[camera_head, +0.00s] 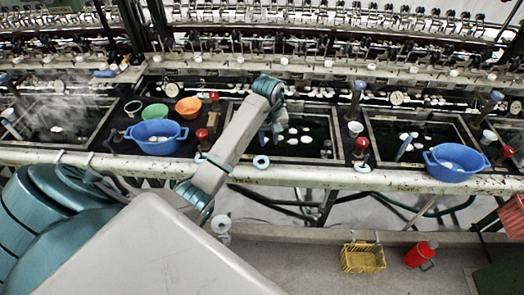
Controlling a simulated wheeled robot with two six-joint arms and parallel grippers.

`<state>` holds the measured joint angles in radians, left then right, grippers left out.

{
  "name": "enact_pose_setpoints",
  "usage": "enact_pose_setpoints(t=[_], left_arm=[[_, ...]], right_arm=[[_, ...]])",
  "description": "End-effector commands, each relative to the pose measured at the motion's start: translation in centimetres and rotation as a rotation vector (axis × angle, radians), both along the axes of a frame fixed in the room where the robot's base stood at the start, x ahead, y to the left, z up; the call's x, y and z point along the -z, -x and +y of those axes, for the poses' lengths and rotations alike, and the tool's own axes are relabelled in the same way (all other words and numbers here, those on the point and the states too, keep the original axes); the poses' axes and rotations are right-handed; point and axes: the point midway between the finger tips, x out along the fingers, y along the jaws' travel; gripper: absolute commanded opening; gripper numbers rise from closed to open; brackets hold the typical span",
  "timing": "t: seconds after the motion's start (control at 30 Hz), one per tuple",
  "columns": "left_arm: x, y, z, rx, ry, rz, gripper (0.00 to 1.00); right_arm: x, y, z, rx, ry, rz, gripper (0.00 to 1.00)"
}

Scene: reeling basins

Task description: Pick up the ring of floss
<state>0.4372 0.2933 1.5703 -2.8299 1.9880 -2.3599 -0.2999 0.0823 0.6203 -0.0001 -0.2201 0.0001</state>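My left gripper (276,136) hangs from the arm above the middle basin (314,151), close to white floating cocoons (292,141). It is small and dark here, and I cannot tell whether its fingers are open or shut. I cannot tell for sure which thing is the ring of floss. A white ring-shaped item (133,107) lies on the dark ledge at the left, well away from the gripper. A pale blue ring (261,162) sits on the front rail, below the gripper in the picture. My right gripper is not in view.
Blue tubs stand at left (156,147) and right (455,173). Green (155,112) and orange (188,108) bowls are behind the left one. The pale front rail (320,177) runs across. A yellow crate (363,258) and red can (420,255) are on the floor.

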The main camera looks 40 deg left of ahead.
Motion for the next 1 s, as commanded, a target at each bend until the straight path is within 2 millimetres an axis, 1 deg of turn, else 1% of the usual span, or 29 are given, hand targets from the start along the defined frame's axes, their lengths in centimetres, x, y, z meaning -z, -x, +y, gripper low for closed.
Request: enact_pose_setpoints(t=[0.07, 0.17, 0.5, 0.6, 0.8, 0.87, 1.0], left_arm=[[0.0, 0.2, 0.4, 0.006, -0.017, 0.017, 0.28], [0.6, 0.2, 0.5, 0.007, -0.020, 0.022, 0.28], [4.9, 0.2, 0.4, 0.007, -0.018, 0.020, 0.28], [5.5, 0.2, 0.4, 0.006, -0.017, 0.020, 0.28], [6.0, 0.2, 0.5, 0.006, -0.017, 0.020, 0.28], [6.5, 0.1, 0.5, 0.006, -0.017, 0.020, 0.28], [8.1, 0.0, 0.6, 0.006, -0.017, 0.020, 0.28]], right_arm=[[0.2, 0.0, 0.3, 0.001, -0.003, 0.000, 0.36], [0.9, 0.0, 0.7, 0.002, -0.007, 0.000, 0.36], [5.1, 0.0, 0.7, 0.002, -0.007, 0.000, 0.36], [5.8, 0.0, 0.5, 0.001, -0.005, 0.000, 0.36], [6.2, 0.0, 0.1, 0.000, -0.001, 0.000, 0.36], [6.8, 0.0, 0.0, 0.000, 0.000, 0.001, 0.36], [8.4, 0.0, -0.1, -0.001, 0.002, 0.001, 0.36]])
